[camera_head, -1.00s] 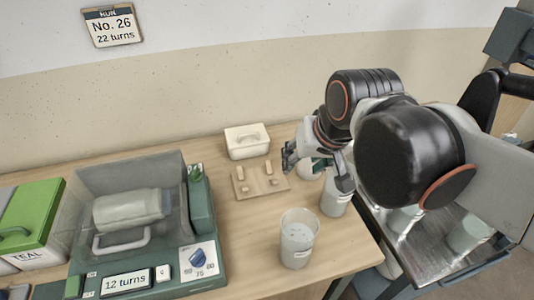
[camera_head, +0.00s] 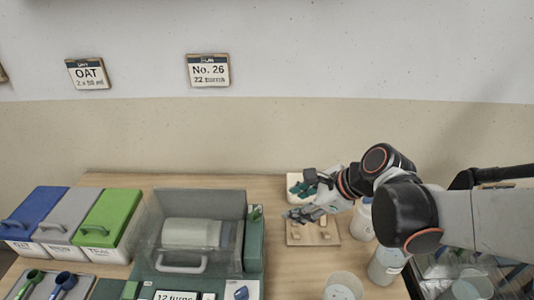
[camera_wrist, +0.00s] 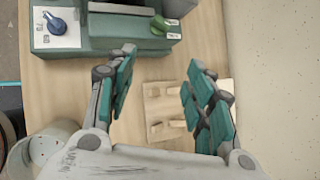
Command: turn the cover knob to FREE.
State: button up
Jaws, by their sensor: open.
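A green machine (camera_head: 254,240) holds a pale drum (camera_head: 190,232) under a clear cover (camera_head: 165,210) with a grey handle. A small green knob (camera_head: 256,212) sits at its right side; it also shows in the wrist view (camera_wrist: 160,25), beside a white label too small to read. I take it for the cover knob; its setting cannot be told. A blue dial (camera_wrist: 57,23) is on a white plate at the machine's front. My gripper (camera_head: 300,202) is open and empty, right of the machine and apart from the knob. The wrist view shows its teal fingers (camera_wrist: 162,70) spread.
A wooden board with pegs (camera_head: 320,241) lies below my gripper, with a white box (camera_head: 292,184) behind it. Jars (camera_head: 388,265) and a clear cup (camera_head: 343,287) stand to the right and front. Lidded bins (camera_head: 105,218) are at left. Bare table lies between machine and board.

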aim_at(255, 212)
jog(key=w+a+f+m+b, duration=0.1)
jog(key=a+f, duration=0.2)
jog(key=w+a+f+m+b, duration=0.1)
jog(key=w+a+f, duration=0.1)
jog(key=a+f, duration=0.1)
jog(key=w+a+f+m+y+b, duration=0.1)
jog(key=w+a+f, duration=0.1)
jog(key=a, duration=0.3)
jog(key=shift+f+m+b, duration=0.3)
jog(key=shift+f+b, duration=0.1)
jog(key=shift+f, duration=0.5)
jog(key=c, duration=1.1)
